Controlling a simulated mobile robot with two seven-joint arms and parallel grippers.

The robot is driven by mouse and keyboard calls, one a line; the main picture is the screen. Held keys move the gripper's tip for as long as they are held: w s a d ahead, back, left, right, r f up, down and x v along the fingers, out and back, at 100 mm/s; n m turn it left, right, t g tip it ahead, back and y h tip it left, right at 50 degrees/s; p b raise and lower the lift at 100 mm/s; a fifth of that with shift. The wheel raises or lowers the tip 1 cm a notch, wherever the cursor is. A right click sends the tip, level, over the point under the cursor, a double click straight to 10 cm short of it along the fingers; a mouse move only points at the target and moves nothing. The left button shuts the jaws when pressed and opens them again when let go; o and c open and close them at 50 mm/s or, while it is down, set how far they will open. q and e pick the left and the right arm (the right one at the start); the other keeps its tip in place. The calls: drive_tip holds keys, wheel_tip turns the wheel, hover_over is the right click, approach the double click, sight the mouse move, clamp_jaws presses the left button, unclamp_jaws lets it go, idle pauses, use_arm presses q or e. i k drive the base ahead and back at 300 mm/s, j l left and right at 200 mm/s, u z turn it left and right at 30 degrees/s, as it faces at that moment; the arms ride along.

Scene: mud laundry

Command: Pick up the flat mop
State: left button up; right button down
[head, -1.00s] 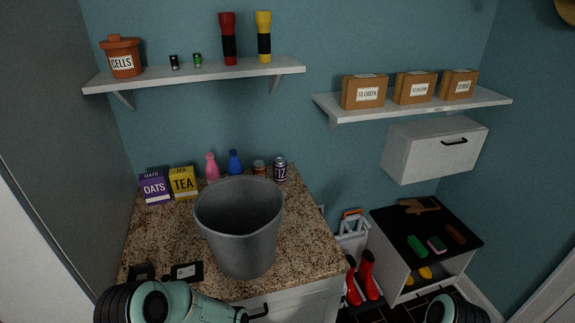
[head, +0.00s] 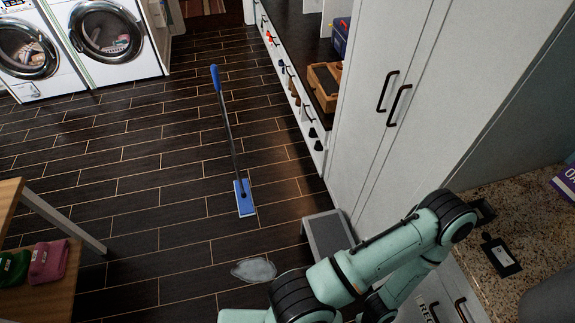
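The flat mop has a blue flat head (head: 244,198) on the dark tiled floor, left of the middle of the head view. Its dark pole runs up the picture to a blue grip (head: 215,78). I cannot tell whether the pole stands up from the floor or lies along it. Nothing touches the mop. One of my arms crosses the lower right, well apart from the mop. I see neither gripper's fingers.
A pale puddle (head: 254,270) lies on the floor below the mop head. A grey step (head: 328,236) stands to its right, by white cabinets (head: 385,75). A wooden bench (head: 30,262) with folded cloths is at left. Washing machines (head: 108,35) stand at the back left. Floor around the mop is clear.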

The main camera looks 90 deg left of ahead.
sight(246, 206)
drive_tip(key=u, duration=4.3)
drive_tip(key=i+u, duration=0.15)
drive_tip(key=i, duration=2.8)
drive_tip(key=i+j, duration=0.15)
drive_tip(key=i, duration=1.55)
drive_tip(key=z, duration=0.4)
drive_tip(key=i+z, duration=0.15)
drive_tip(key=z, duration=0.65)
drive_tip(key=i+j+z, duration=0.1)
drive_tip(key=z, duration=0.3)
